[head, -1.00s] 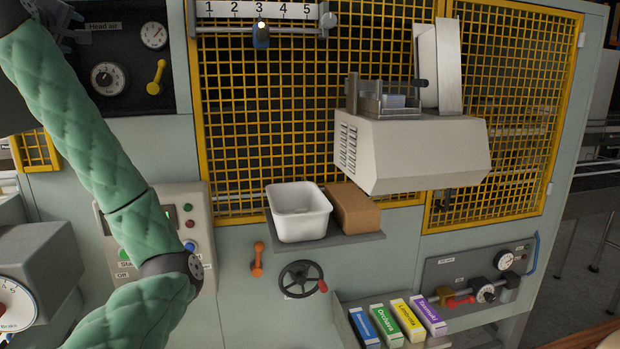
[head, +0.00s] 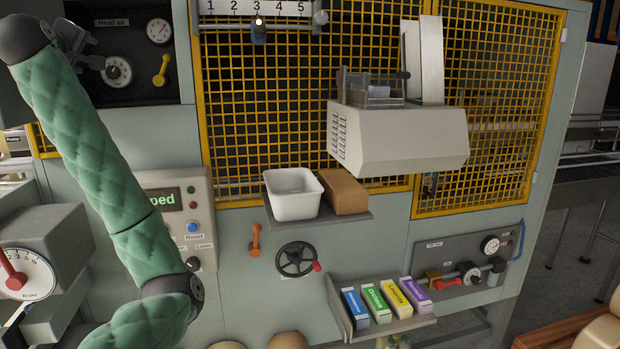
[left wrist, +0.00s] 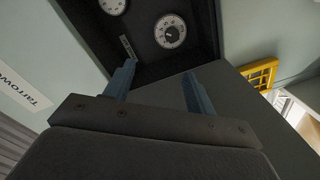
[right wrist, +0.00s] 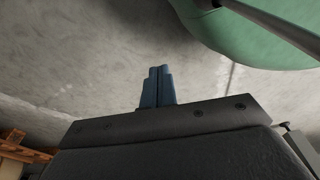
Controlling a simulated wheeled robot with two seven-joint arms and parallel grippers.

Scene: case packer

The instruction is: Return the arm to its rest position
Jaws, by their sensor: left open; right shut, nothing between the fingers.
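My left arm (head: 85,150), in green quilted sleeving, comes up the left of the head view. Its gripper (head: 82,45) is at the upper left, in front of the dark "Head air" panel (head: 125,95). In the left wrist view the two blue fingers of this gripper (left wrist: 158,85) stand apart with nothing between them, and dials on the dark panel lie beyond. My right gripper does not show in the head view. In the right wrist view its fingers (right wrist: 157,85) are together and empty above a grey floor, with a green rounded surface at the upper right.
A control box (head: 200,205) and a Brake dial (head: 20,272) flank the left arm. A shelf (head: 335,219) bears a white tub (head: 292,207) and a brown block (head: 346,192). A handwheel (head: 296,260) and a rack (head: 338,310) of coloured cartons are lower.

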